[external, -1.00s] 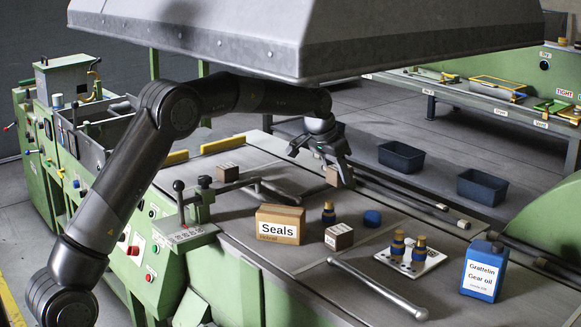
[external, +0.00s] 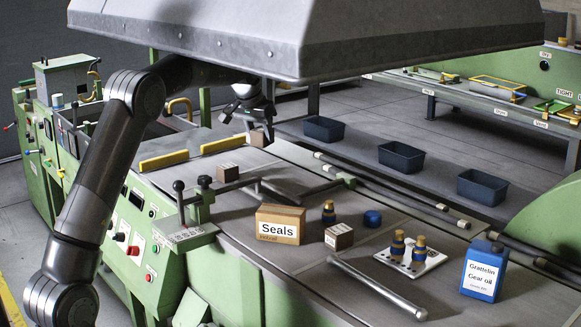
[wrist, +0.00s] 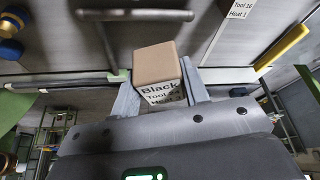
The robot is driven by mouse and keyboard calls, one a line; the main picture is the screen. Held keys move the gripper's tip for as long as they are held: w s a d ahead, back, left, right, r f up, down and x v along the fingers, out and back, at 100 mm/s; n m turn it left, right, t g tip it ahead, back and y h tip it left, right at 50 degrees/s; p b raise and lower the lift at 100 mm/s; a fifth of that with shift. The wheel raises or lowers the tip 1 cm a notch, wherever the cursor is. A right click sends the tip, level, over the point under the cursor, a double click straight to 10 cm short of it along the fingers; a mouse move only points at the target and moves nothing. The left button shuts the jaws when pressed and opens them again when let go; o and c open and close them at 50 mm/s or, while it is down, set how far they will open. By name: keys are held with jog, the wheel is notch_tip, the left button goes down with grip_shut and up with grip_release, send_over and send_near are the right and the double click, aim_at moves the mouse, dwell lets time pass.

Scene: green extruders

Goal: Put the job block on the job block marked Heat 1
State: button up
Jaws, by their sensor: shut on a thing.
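My gripper (external: 253,128) is shut on a brown job block (external: 257,139), held above the far side of the green machine's bed. A second job block (external: 227,172) rests on the bed by the yellow bars, left of and nearer than the held one. In the wrist view its label (wrist: 240,10) reads "Tool 16, Heat 1". A third labelled block (external: 339,236) rests beside the Seals box; its text is too small to read.
A Seals box (external: 280,224), a blue gear oil can (external: 484,270), a white plate (external: 410,258) with blue-and-gold fittings and a metal bar (external: 377,287) occupy the near bed. Yellow bars (external: 163,160) lie beyond the second block. A grey hood (external: 300,40) hangs overhead.

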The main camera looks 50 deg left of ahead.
jog(key=s+a, duration=0.2)
jog(key=a, duration=0.3)
send_over(229, 165)
jog(key=s, duration=0.2)
jog(key=shift+n, duration=0.3)
jog(key=f, duration=0.6)
jog(key=shift+w+d+f, duration=0.2)
jog(key=shift+w, duration=0.05)
jog(key=shift+f, duration=1.95)
jog(key=shift+f, duration=0.15)
jog(key=o, duration=1)
jog(key=v, duration=1.2)
jog(key=shift+w+d, duration=0.1)
jog(key=shift+d, duration=0.1)
